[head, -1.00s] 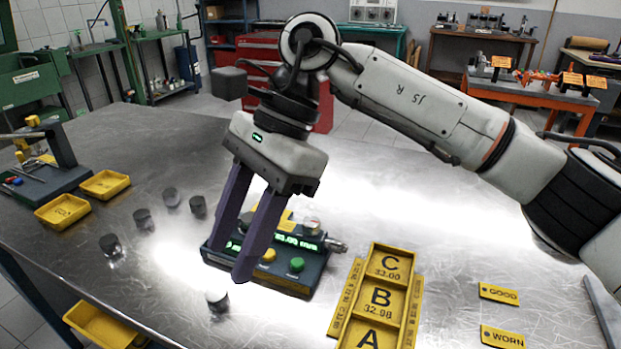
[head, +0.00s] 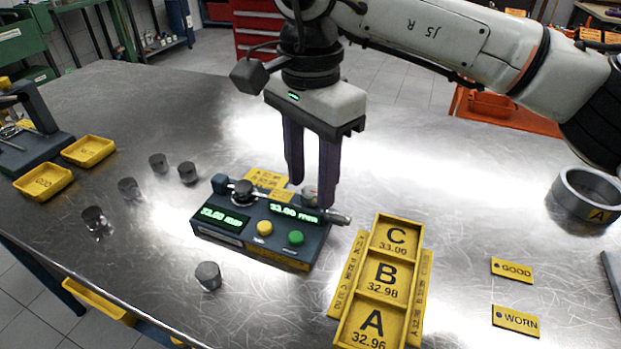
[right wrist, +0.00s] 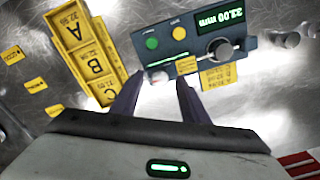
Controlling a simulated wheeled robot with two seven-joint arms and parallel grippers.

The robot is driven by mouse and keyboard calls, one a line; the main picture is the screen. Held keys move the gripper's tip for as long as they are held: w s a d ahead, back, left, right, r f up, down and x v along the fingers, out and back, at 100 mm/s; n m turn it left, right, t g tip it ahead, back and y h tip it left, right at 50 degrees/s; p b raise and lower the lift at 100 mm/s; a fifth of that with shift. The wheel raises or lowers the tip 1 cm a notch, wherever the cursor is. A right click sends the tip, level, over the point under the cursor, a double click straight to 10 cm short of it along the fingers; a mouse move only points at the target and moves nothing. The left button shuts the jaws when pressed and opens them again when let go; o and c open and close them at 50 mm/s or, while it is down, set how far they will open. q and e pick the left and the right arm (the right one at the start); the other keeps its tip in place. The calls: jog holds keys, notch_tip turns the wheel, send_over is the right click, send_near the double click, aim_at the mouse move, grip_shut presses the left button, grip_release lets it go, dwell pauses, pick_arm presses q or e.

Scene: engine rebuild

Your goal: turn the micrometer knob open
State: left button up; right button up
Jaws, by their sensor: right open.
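The micrometer station is a dark blue-grey box (head: 262,248) with green displays reading 33.00 mm, a yellow button (head: 264,228) and a green button (head: 295,237). It also shows upside down in the right wrist view (right wrist: 190,50). The silver micrometer knob (head: 338,218) sticks out at its right end. My right gripper (head: 312,196) points down, open and empty, with its fingers over the back right of the station, close to the knob. I cannot tell whether they touch anything. In the right wrist view the fingers (right wrist: 157,92) stand apart near the station's edge. My left gripper is out of view.
A yellow tray (head: 372,306) marked A, B, C stands right of the station. Several dark cylinders (head: 208,276) stand to the left. GOOD (head: 512,270) and WORN (head: 515,320) labels and a metal ring (head: 587,196) lie to the right. Yellow bins (head: 88,151) are at far left.

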jog(key=shift+f, duration=0.35)
grip_shut()
